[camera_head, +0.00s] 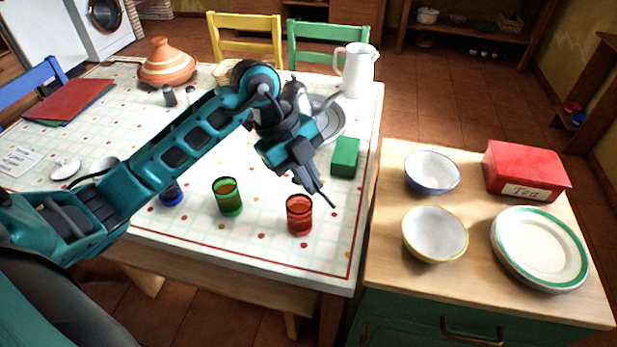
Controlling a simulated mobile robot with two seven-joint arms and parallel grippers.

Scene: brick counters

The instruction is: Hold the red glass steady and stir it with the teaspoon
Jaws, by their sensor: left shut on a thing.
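The red glass (299,215) stands upright near the front right of the cloth-covered table. My left gripper (318,188) reaches in from the left, tilted down, with its tip above and to the right of the glass's rim. It looks apart from the glass, though the depth is hard to judge. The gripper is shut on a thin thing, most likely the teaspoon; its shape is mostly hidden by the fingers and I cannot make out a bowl. No other teaspoon shows clearly. My right gripper is not in view.
A green glass (228,197) and a blue glass (171,194) stand left of the red one. A green box (345,157), a plate (331,119) and a white jug (357,70) are behind. Bowls, plates and a red tin (526,170) occupy the right counter.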

